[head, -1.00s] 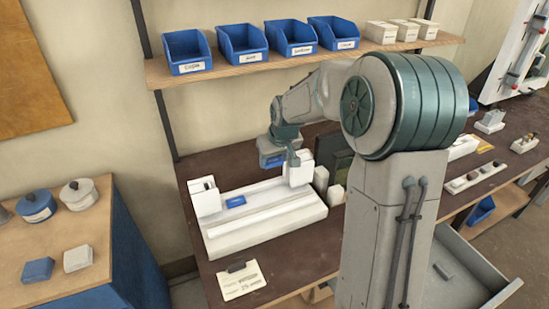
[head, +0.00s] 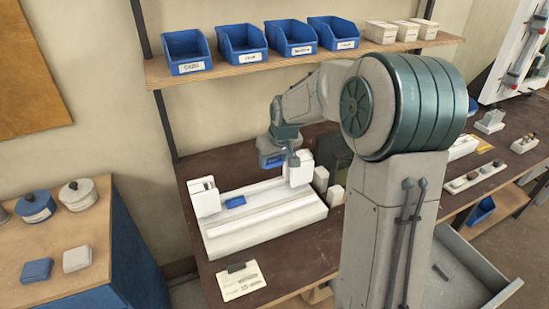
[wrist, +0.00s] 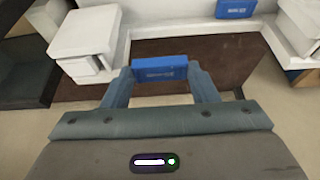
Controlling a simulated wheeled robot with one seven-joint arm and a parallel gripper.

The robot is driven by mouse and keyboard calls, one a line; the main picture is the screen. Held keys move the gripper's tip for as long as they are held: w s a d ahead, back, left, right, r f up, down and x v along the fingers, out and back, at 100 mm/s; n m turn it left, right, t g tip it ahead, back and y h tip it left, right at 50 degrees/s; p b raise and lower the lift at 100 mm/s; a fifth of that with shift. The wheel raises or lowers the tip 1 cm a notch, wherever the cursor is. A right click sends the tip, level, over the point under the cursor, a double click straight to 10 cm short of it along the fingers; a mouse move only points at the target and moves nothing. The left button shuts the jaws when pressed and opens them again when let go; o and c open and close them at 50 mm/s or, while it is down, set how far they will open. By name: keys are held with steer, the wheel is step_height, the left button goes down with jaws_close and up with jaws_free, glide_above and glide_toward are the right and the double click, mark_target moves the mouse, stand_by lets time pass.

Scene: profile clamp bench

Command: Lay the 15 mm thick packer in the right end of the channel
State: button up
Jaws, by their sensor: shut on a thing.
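My gripper (wrist: 161,75) is shut on a blue packer (wrist: 160,68), held level between the fingertips. In the wrist view, dark bench top shows under it and the white channel fixture lies beyond. In the head view my gripper (head: 279,157) is at the back of the fixture, near its right end block. The white channel fixture (head: 265,232) lies on the bench with a raised block at each end. A second blue packer (head: 235,202) lies on it near the left block; it also shows in the wrist view (wrist: 236,8). Thickness marks are too small to read.
The right end block (head: 299,170) stands close beside my gripper. Small pale blocks (head: 336,194) stand just right of the fixture. A card on a clip (head: 241,281) lies in front. Blue bins (head: 188,52) stand on the shelf above.

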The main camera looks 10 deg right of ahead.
steer(key=shift+f, duration=0.15)
steer(key=shift+f+b, duration=3.6)
steer(key=shift+f, duration=0.8)
steer(key=o, duration=1)
steer(key=shift+a, duration=0.1)
steer(key=shift+o, duration=0.2)
steer(key=shift+r, duration=0.1)
steer(key=shift+d, duration=0.25)
steer(key=shift+r, duration=0.15)
